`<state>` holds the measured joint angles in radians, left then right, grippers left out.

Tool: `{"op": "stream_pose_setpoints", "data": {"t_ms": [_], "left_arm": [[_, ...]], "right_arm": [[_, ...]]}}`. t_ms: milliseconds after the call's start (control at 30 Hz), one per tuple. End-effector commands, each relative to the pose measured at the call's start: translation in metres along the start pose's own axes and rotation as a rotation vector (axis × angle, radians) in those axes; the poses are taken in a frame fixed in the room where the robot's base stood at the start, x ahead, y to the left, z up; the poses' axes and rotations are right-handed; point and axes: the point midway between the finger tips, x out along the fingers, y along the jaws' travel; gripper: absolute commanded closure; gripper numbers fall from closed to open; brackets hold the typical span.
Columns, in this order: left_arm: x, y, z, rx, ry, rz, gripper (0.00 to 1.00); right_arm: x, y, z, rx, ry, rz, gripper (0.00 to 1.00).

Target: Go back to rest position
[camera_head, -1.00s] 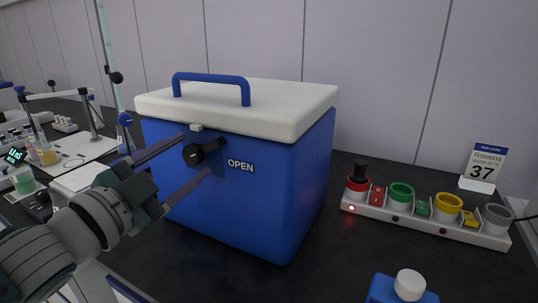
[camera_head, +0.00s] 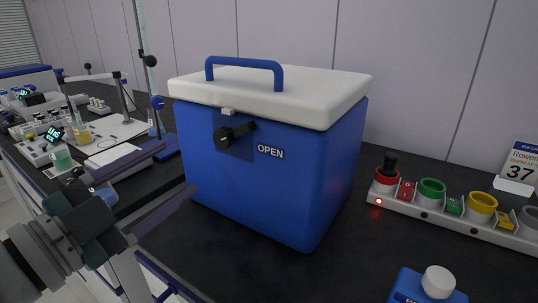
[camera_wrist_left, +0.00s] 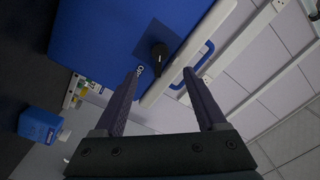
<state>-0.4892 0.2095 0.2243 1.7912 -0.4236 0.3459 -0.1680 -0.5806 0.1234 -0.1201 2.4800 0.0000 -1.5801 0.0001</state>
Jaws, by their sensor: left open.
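My left gripper (camera_head: 158,187) is open and empty at the lower left of the head view, apart from the blue cooler box (camera_head: 262,190) and left of its front. Its two fingers also show spread apart in the left wrist view (camera_wrist_left: 160,98), with nothing between them. The box has a white lid (camera_head: 270,93), closed, with a blue handle (camera_head: 245,70) on top. A black rotary latch (camera_head: 232,134) sits on its front beside an "OPEN" label (camera_head: 271,151). The latch also shows in the left wrist view (camera_wrist_left: 159,55). My right gripper is in neither view.
A white rack (camera_head: 455,215) with red, green, yellow and grey holders stands right of the box. A blue bottle with a white cap (camera_head: 438,282) is at the lower right. Lab equipment (camera_head: 75,130) covers the left bench.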

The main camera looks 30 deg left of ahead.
Motion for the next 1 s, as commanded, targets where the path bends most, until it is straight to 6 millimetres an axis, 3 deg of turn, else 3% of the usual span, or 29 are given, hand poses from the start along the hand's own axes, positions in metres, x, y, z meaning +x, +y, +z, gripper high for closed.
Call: {"op": "stream_pose_setpoints", "data": {"t_ms": [633, 833, 1000], "left_arm": [[0.0, -0.003, -0.001, -0.028, -0.046, 0.003, 0.27], [-0.003, -0.001, 0.0, -0.219, -0.336, 0.062, 0.27], [-0.035, 0.026, -0.013, -0.431, -0.657, 0.207, 0.27]], "right_arm": [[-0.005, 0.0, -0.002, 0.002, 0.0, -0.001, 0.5], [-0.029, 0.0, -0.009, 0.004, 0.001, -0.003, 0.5], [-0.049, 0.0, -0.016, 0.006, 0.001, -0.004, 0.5]]}}
